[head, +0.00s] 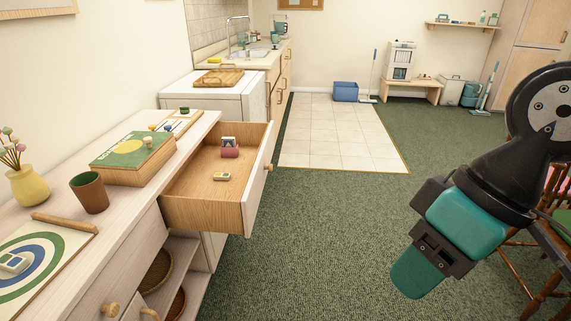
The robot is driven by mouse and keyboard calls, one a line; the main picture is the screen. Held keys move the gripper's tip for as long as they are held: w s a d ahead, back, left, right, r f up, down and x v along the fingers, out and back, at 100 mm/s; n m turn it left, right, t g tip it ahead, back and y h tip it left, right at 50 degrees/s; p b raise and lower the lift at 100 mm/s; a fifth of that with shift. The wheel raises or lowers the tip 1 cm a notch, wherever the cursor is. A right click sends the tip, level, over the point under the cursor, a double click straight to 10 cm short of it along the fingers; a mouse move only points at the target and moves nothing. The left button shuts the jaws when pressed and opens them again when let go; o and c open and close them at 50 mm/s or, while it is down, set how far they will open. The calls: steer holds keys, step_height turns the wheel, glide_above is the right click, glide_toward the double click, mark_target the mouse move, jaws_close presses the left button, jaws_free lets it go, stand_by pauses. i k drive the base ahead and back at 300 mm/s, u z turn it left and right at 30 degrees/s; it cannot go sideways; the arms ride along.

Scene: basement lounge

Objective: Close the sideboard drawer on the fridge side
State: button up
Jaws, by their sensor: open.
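The sideboard (140,223) runs along the left wall. Its far drawer (207,211), beside the low white appliance that looks like the fridge (238,108), is pulled well out over the floor. A red holder with cards (230,150) and a small yellow and white item (222,176) lie inside it. The drawer's front faces right, with a round wooden knob (269,167). My gripper (420,275), black and teal, hangs in the right part of the view, apart from the drawer across open carpet. It is open, and nothing shows between its jaws.
On the sideboard top are a yellow vase (28,186), a brown cup (90,192), a game box (133,158) and a target board (40,262). Open shelves (180,268) lie below the drawer. Green carpet (320,225) is clear between drawer and gripper. Wooden chairs (545,275) stand at right.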

mark_target(192, 200)
steer(key=z, duration=0.4)
steer(key=i, duration=1.25)
steer(key=u, duration=1)
steer(key=i, duration=0.25)
steer(key=u, duration=1)
steer(key=k, duration=0.65)
steer(key=z, duration=0.65)
steer(key=i, duration=0.45)
